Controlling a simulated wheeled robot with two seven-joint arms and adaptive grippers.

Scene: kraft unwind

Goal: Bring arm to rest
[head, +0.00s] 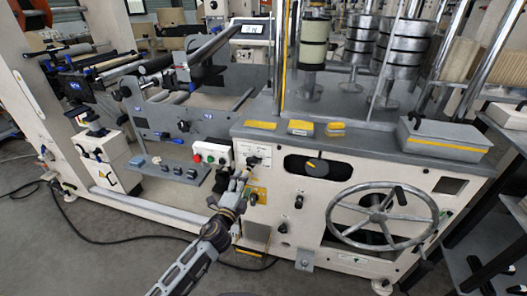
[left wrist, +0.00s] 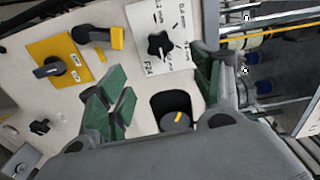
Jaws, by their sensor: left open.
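A black star knob (left wrist: 158,46) on a white label shows beyond the fingers. A dark recess with a yellow-marked round knob (left wrist: 177,119) is near the right finger. A yellow plate with a black knob (left wrist: 52,67) is at the left. Whether a finger touches the panel is unclear. My right gripper is not in view.
A large handwheel (head: 383,216) stands out from the panel at right. A button box (head: 212,153) and a small shelf (head: 170,172) project at left. Yellow-topped items (head: 300,127) lie on the grey ledge. A black cable (head: 110,234) crosses the open floor.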

